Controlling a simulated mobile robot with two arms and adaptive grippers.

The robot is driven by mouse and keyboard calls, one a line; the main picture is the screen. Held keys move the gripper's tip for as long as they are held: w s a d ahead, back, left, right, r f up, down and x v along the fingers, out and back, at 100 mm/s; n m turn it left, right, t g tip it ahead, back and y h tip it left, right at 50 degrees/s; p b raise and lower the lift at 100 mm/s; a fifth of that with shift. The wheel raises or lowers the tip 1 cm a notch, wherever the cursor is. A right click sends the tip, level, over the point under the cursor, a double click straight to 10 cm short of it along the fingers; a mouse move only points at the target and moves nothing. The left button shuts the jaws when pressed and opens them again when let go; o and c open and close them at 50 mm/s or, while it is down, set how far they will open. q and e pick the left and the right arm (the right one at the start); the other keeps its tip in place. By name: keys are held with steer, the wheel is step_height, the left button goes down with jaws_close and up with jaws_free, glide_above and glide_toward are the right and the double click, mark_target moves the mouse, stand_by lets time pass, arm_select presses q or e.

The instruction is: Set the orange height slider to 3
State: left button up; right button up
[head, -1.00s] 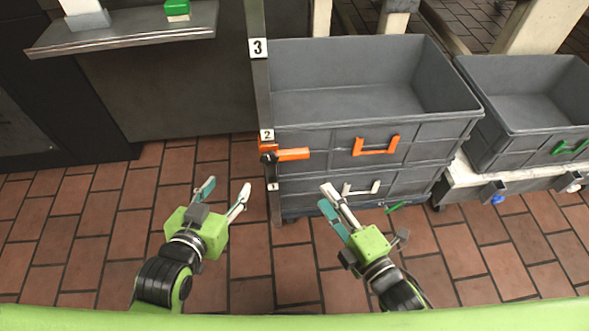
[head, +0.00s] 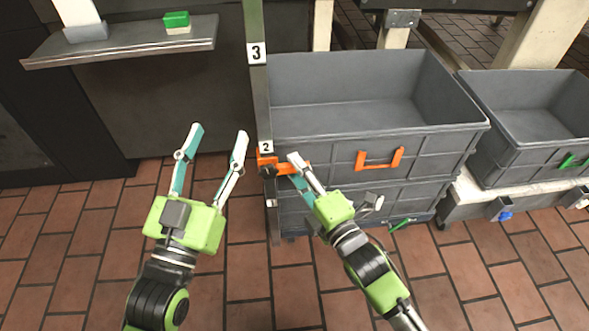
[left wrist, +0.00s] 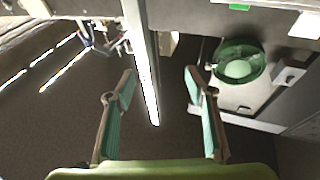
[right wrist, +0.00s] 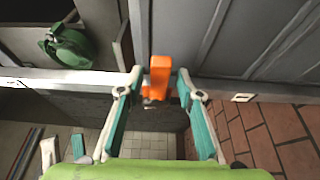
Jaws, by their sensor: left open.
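The orange height slider (head: 265,161) sits on the upright grey post (head: 258,95), just below the label 2 (head: 265,147). The label 3 (head: 256,52) is higher on the same post. The slider's orange handle points right; it also shows in the right wrist view (right wrist: 160,74). My right gripper (head: 294,170) is at the handle, with one finger on each side and small gaps visible in the right wrist view. The fingertips partly cover the handle in the head view. My left gripper (head: 218,132) is open and empty, left of the post.
Grey crates with an orange handle (head: 380,160) stand right of the post, close behind my right gripper. Another grey crate (head: 535,150) is further right. A shelf (head: 125,45) with a green-topped block (head: 176,21) is at upper left. Tiled floor lies below.

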steer(key=shift+x, duration=0.75)
arm_select(q)
steer(key=shift+s+d+r+t+h, duration=0.1)
steer(key=shift+s+r+t+h, duration=0.1)
steer(key=shift+r, duration=0.3)
steer(key=shift+s+r+t+h, duration=0.1)
steer(key=shift+r+t, duration=0.1)
steer(key=shift+r, duration=0.25)
arm_select(e)
jaws_close()
steer(key=shift+r, duration=0.1)
